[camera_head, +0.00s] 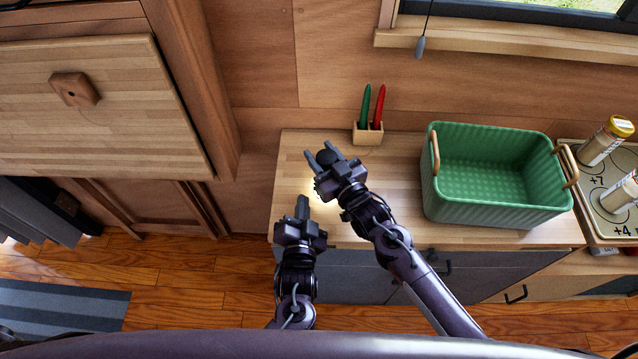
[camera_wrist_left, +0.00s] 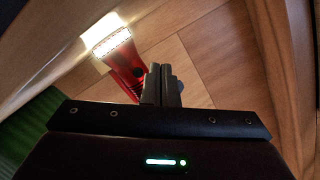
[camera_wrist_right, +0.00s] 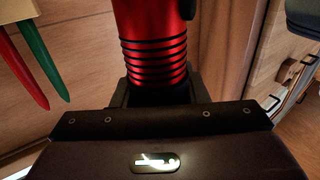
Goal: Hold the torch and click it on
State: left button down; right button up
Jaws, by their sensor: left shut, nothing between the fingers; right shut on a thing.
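The torch is red with dark ribs on its handle, and its lamp is lit. In the left wrist view its glowing head (camera_wrist_left: 108,42) points up-left, and a bright patch falls on the wood beside it. In the right wrist view its red body (camera_wrist_right: 152,40) stands between the fingers of my right gripper (camera_wrist_right: 152,95), which is shut on it; this gripper (camera_head: 325,160) is over the counter in the head view. My left gripper (camera_wrist_left: 162,85) is shut and empty, its fingertips close by the torch body. It also shows in the head view (camera_head: 302,207). Contact is unclear.
A green basket (camera_head: 495,210) stands to the right. A tray with bottles (camera_head: 610,225) is at the far right. A cord hangs by the window.

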pick_arm(q)
jog(key=shift+s+a, duration=0.75)
jog(key=shift+s, duration=0.25)
pick_arm(e)
jog(key=o, duration=1.1)
jog(key=shift+o, duration=0.2)
jog(key=shift+s+d, duration=0.1)
